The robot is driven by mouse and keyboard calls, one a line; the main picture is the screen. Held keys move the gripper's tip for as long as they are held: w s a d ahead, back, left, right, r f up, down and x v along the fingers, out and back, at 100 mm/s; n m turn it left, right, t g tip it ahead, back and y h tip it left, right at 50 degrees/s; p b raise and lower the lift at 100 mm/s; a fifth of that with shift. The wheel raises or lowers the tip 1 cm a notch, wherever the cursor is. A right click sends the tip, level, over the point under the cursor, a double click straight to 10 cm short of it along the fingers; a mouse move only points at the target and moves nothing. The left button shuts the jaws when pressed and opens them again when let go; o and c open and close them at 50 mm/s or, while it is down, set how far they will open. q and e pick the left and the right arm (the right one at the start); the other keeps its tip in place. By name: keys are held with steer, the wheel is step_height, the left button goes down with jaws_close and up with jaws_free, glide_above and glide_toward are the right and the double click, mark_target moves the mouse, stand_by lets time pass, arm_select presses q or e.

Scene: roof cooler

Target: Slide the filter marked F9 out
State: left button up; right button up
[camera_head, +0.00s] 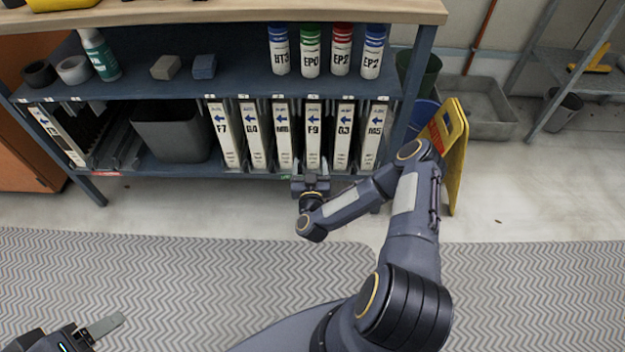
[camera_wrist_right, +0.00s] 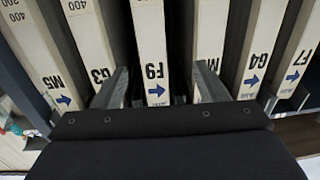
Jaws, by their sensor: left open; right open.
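The filter marked F9 (camera_head: 313,140) is a pale upright panel with a blue arrow, standing in a row of filters on the lower shelf. In the right wrist view F9 (camera_wrist_right: 154,50) appears upside down, near the middle. My right gripper (camera_head: 311,180) is at the lower front of F9. My left gripper (camera_head: 98,328) is at the lower left, far from the shelf, with only part visible.
Filters G3 (camera_head: 343,140) and one marked with an M (camera_head: 284,140) flank F9 closely. A grey bin (camera_head: 172,137) stands left on the same shelf. Bottles (camera_head: 310,52) stand above. A yellow floor sign (camera_head: 453,160) stands right of the shelf. The floor in front is clear.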

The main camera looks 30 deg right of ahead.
steer(key=shift+m+g+h, duration=0.3)
steer(key=shift+h, duration=0.3)
steer(key=b+x, duration=0.2)
steer(key=x, duration=0.2)
steer(key=f+b+x, duration=0.1)
steer(key=b+x, duration=0.1)
steer(key=x, duration=0.3)
steer(key=b+x, duration=0.2)
steer(key=x, duration=0.3)
steer(key=shift+d+f, duration=0.25)
steer(key=shift+w+d+r, duration=0.1)
steer(key=shift+w+d, duration=0.25)
steer(key=shift+w, duration=0.15)
jaws_close()
steer(key=shift+s+a, duration=0.1)
steer(key=shift+s, duration=0.05)
